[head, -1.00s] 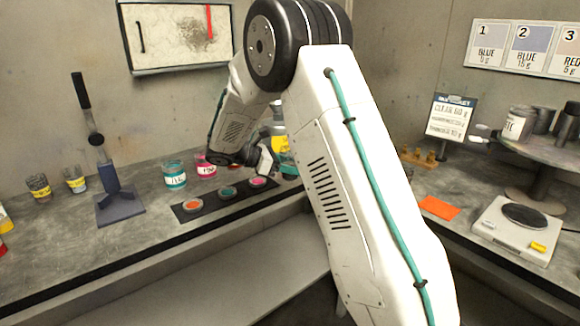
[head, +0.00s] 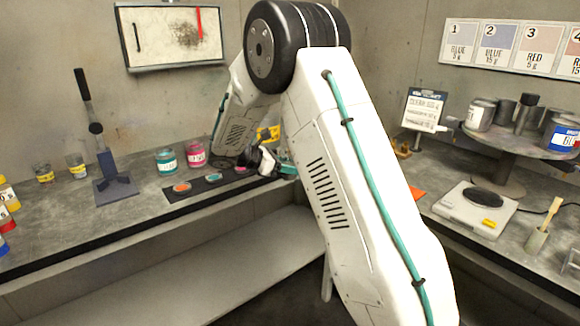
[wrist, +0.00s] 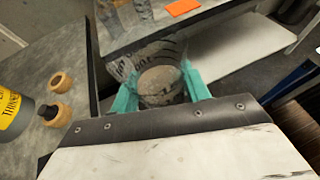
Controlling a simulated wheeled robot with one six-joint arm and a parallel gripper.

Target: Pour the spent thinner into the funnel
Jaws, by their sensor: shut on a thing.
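My gripper (wrist: 160,92) has teal fingers closed on both sides of a clear marked cup (wrist: 142,53) in the wrist view. Something grey-brown and round shows in the cup; I cannot tell the liquid's level or the cup's exact tilt. In the head view my gripper (head: 287,168) is by the counter's inner corner, partly behind my own arm, and the cup is not clear there. A grey container with a yellow thinner label (wrist: 12,108) stands left of the gripper in the wrist view. I cannot make out a funnel.
Teal (head: 166,161) and pink (head: 196,154) jars stand behind a dark strip (head: 197,188) of paint samples. A press-like stand (head: 113,185) is at left. At right are a scale (head: 475,208) and a round stand (head: 510,142) with cans. Wooden knobs (wrist: 60,82) show left of the gripper.

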